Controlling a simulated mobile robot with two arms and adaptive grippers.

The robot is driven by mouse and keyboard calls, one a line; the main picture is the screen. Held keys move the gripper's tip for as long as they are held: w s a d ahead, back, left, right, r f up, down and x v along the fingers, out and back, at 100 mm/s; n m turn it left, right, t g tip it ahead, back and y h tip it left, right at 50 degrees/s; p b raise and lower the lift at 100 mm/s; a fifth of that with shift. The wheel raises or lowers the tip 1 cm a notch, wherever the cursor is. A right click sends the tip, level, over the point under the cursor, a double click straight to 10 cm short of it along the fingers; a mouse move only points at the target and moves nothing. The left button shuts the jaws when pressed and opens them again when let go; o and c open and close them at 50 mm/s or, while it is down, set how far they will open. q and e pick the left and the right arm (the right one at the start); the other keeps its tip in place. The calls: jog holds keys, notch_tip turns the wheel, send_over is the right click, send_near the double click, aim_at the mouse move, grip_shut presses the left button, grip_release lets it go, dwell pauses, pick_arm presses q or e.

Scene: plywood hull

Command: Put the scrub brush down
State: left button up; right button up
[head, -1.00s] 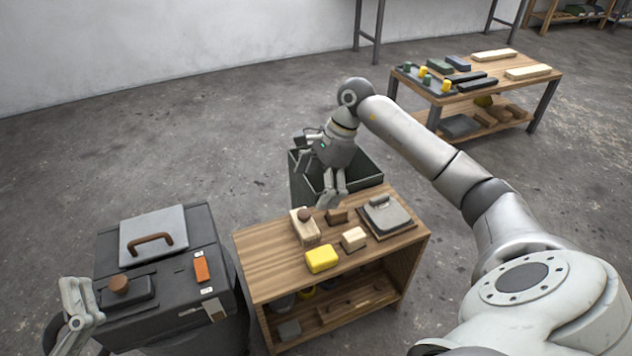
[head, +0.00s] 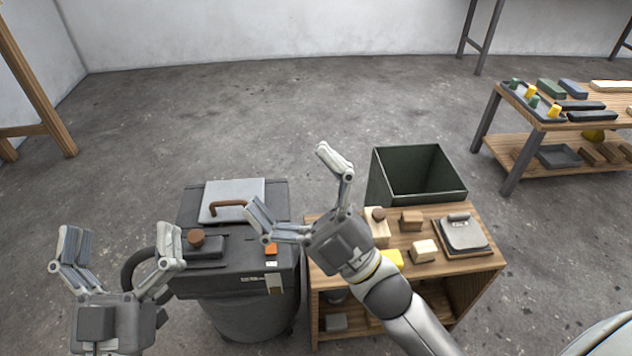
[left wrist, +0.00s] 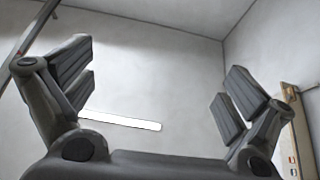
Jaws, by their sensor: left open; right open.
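A pale block with a round brown knob (head: 376,230), which looks like the scrub brush, rests on top of the small wooden cabinet (head: 478,263), partly hidden by my right gripper. A dark block with a similar brown knob (head: 205,246) sits on the black drum-like unit (head: 240,283); I cannot tell for certain which is the brush. My right gripper (head: 290,188) is open and empty, left of the pale block and apart from it, above the unit. My left gripper (head: 118,240) is open and empty at the lower left. The left wrist view shows its spread fingers (left wrist: 158,85) against bare wall.
A yellow block (head: 393,259), a brown block (head: 411,220), a cream block (head: 424,250) and a grey plate-like item (head: 462,234) share the cabinet top. An open green bin (head: 450,186) stands behind. The unit carries a grey lid (head: 245,191) and orange piece (head: 271,249).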

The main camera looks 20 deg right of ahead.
jog(key=d+m+t+h, duration=0.1)
jog(key=m+h, duration=0.2)
jog(key=m, duration=0.2)
jog(key=d+f+m+t+h, duration=0.1)
jog(key=m+h, duration=0.3)
jog(key=m, duration=0.1)
jog(key=d+f+m+h, duration=0.1)
jog(key=d+m+h, duration=0.1)
jog(key=m, duration=0.3)
jog(key=shift+f+m+t+h, duration=0.2)
jog(key=shift+m+t+h, duration=0.15)
jog(key=shift+h, duration=0.55)
